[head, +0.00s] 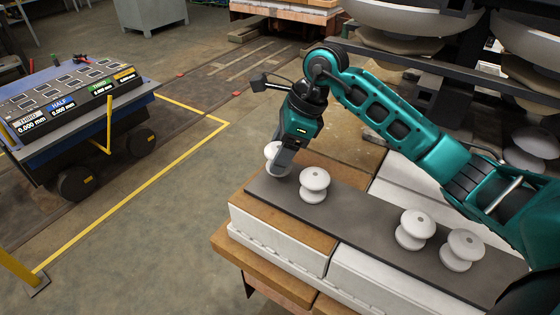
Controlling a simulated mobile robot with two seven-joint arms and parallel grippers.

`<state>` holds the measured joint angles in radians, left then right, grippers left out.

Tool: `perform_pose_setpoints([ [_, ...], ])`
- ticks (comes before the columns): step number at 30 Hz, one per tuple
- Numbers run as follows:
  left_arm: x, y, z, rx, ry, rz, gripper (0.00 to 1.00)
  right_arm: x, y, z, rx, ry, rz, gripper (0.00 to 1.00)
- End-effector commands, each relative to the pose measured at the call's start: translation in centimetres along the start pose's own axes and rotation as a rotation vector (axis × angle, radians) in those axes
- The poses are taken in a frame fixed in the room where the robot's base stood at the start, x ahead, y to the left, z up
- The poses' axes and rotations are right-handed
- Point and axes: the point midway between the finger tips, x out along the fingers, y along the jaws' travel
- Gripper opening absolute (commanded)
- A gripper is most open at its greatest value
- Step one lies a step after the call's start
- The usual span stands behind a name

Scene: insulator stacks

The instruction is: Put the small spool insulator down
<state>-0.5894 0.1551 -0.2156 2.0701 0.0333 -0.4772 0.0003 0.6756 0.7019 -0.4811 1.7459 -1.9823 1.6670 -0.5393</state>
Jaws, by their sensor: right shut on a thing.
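The small spool insulator (272,151) is white and sits at the far left end of the dark grey mat (365,221), partly hidden behind my right gripper (281,163). My right gripper points down and is shut on this insulator. I cannot tell whether the insulator touches the mat or hangs just above it. Three more white spool insulators stand upright on the mat: one just right of the gripper (314,185), one farther right (415,230) and one beside that (462,250). My left gripper is not in view.
The mat lies on white and wooden blocks (285,225). A dark cart (75,125) with labelled slots stands at the left, beside yellow floor lines. Large stacked insulators (420,20) stand behind my right arm. The mat is bare between the second and third insulators.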

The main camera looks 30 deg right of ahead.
Motion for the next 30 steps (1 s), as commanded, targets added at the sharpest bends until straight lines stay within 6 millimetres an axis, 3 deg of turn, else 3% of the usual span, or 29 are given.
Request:
perform_pose_setpoints([
  [5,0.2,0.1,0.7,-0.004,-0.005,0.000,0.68,2.5,0.0,-1.0,0.001,-0.001,0.002,0.12],
  [16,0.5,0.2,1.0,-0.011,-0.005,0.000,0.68,2.9,0.0,-1.2,0.000,-0.001,-0.001,0.12],
  [17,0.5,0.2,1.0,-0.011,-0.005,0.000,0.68,2.9,0.0,-1.2,0.000,0.000,0.000,0.63],
  [24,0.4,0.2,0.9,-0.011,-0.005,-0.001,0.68,2.9,0.0,-1.2,0.001,0.000,0.001,0.86],
  [30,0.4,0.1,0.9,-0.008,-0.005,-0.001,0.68,2.9,0.0,-1.2,0.001,0.000,0.002,0.88],
])
